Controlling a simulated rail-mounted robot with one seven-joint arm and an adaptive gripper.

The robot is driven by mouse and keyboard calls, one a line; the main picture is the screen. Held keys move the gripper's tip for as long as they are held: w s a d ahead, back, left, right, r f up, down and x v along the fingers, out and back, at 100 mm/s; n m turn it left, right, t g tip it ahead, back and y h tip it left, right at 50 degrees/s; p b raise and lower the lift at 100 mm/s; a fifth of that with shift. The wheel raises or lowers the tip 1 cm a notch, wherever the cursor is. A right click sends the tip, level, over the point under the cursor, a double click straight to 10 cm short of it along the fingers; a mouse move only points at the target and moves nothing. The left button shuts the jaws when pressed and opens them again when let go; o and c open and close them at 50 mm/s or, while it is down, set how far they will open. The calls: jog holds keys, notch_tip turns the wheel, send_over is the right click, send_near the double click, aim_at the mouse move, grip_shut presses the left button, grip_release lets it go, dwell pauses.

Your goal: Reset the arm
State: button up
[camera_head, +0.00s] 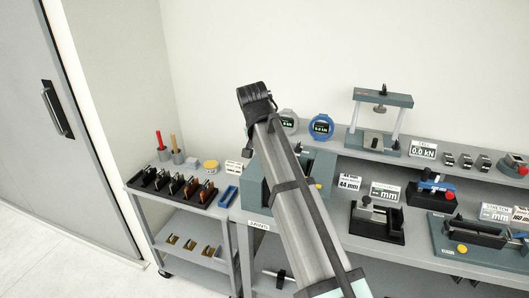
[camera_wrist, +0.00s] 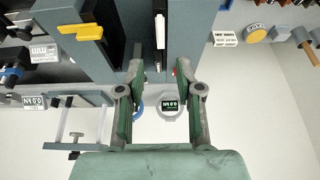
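My gripper (camera_wrist: 159,68) shows in the wrist view with its two fingers apart and nothing held between them. The fingers point toward a blue-grey testing machine (camera_wrist: 185,40), which has a dark upright and a pale strip in the gap beyond the fingertips. I cannot tell how far the fingertips are from it. In the head view my arm reaches up across the middle of the picture and partly covers this machine (camera_head: 252,192). The gripper itself is hidden there.
A grey bench (camera_head: 430,254) holds gauges, a press frame (camera_head: 381,101) and fixtures (camera_head: 377,222). A cart (camera_head: 188,208) at left carries a row of dark holders (camera_head: 173,184) and tool cups. Two round gauges (camera_head: 321,127) stand near my arm. Floor at left is clear.

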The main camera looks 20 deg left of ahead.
jog(key=s+d+f+g+h+p, duration=0.15)
jog(key=s+d+f, duration=0.25)
jog(key=d+f, duration=0.75)
jog(key=s+d+f+g+p, duration=0.15)
jog(key=s+d+f, duration=0.4)
jog(key=f, duration=1.05)
jog(key=s+d+f+g+h, duration=0.1)
jog(key=s+d+f+g, duration=0.15)
jog(key=d+f, duration=0.95)
jog(key=s+d+f+g+p, duration=0.1)
jog(key=s+d+f, duration=0.3)
jog(key=s+f, duration=0.25)
jog(key=s+d+f+g+p, duration=0.1)
jog(key=s+d+f+g, duration=0.1)
jog(key=s+d+f, duration=0.4)
jog(key=s+d+f+g+y, duration=0.1)
jog(key=s+d+f, duration=0.1)
jog(key=s, duration=0.8)
jog(key=s+d+f+g+y, duration=0.1)
jog(key=s+d+f, duration=0.2)
jog(key=s, duration=0.8)
jog(key=shift+g+p, duration=0.35)
